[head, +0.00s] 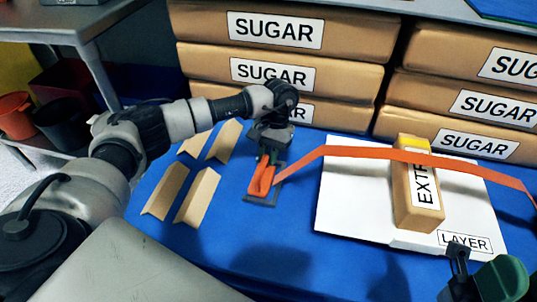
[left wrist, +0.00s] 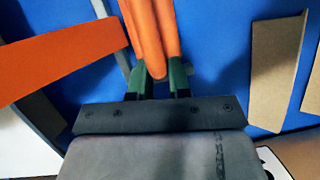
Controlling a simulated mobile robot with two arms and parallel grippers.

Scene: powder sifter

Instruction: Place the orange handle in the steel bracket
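The orange handle (head: 261,181) is a loop-shaped piece over a dark grey plate, which looks like the steel bracket (head: 262,202), on the blue table. Whether the handle is seated in it or just above it, I cannot tell. My left gripper (head: 267,160) points down at the handle's far end. In the left wrist view its green fingers (left wrist: 160,75) stand close on both sides of the orange handle (left wrist: 150,30) and appear shut on it. My right gripper (head: 478,270) shows partly at the bottom right, with no object visible in it.
An orange strip (head: 410,157) arches right from near the handle, over a tan EXTRA-type box (head: 415,205) on a white board (head: 350,205) marked LAYER. Several folded tan corner pieces (head: 197,196) lie left of the handle. Stacked SUGAR packs (head: 330,88) wall off the back.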

